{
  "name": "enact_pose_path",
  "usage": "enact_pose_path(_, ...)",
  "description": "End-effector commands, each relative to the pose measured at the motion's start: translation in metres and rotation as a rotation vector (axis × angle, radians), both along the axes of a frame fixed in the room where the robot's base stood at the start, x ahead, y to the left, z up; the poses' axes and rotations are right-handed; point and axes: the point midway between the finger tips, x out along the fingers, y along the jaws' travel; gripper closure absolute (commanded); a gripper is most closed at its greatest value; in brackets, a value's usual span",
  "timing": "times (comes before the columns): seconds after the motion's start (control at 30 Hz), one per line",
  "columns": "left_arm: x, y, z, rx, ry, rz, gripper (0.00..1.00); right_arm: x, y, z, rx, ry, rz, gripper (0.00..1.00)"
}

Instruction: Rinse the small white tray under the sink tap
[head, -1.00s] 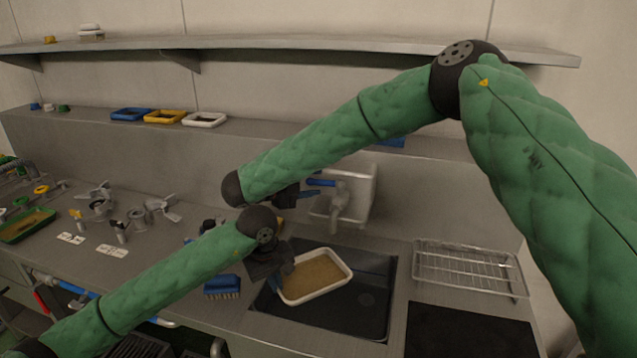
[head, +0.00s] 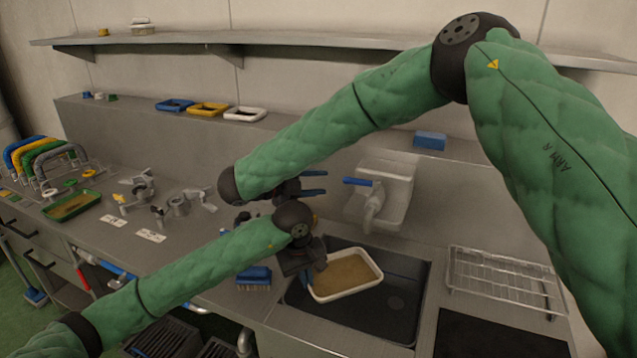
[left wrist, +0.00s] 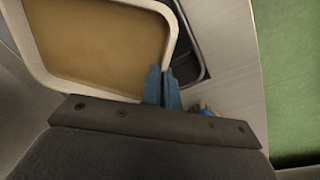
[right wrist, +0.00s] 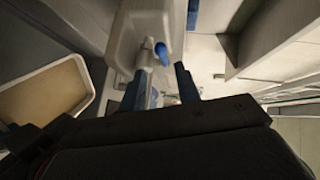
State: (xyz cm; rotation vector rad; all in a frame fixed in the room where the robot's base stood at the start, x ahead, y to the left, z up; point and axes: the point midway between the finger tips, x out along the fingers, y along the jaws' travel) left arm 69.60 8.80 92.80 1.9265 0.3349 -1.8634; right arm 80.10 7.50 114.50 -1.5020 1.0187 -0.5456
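The small white tray (head: 376,266) has a white rim and a brown layer over its floor. It is over the left part of the dark sink (head: 405,308). My left gripper (head: 318,262) is shut on its near left rim; the left wrist view shows the blue fingers (left wrist: 162,88) close together at the tray's edge. The tap (head: 373,207) has a pale spout and a blue lever (head: 357,181) on a white wall unit. No water stream shows. My right gripper (head: 322,183) is open and empty, left of the lever; its parted fingers (right wrist: 161,85) show in the right wrist view.
A wire rack (head: 500,280) stands right of the sink. A blue brush (head: 254,278) lies left of it. Blue, yellow and white trays (head: 244,114) and a blue block (head: 430,140) are on the back ledge. Metal fittings (head: 180,207) and a green tray (head: 72,206) are farther left.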

Motion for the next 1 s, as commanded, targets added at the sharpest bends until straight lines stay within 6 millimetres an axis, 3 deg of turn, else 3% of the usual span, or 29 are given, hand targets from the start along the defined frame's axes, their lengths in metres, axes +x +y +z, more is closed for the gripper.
enact_pose_path(0.03,0.0,0.0,0.001,-0.001,0.0,0.0,1.0,0.0,0.0,0.0,0.004,-0.002,-0.001,0.78)
enact_pose_path(0.13,0.0,0.0,0.001,-0.001,0.0,0.0,1.0,0.0,0.001,0.0,0.032,-0.024,-0.008,0.97)
enact_pose_path(0.17,0.0,0.0,0.001,-0.001,0.0,0.0,1.0,0.0,0.001,0.0,0.048,-0.036,-0.012,1.0)
enact_pose_path(0.57,0.0,0.0,0.001,-0.001,0.0,0.0,1.0,-0.003,0.011,-0.002,0.466,-0.374,-0.172,1.0)
enact_pose_path(1.0,0.0,0.0,0.001,-0.001,0.0,0.0,1.0,0.0,0.016,0.008,0.932,-0.796,-0.493,1.0)
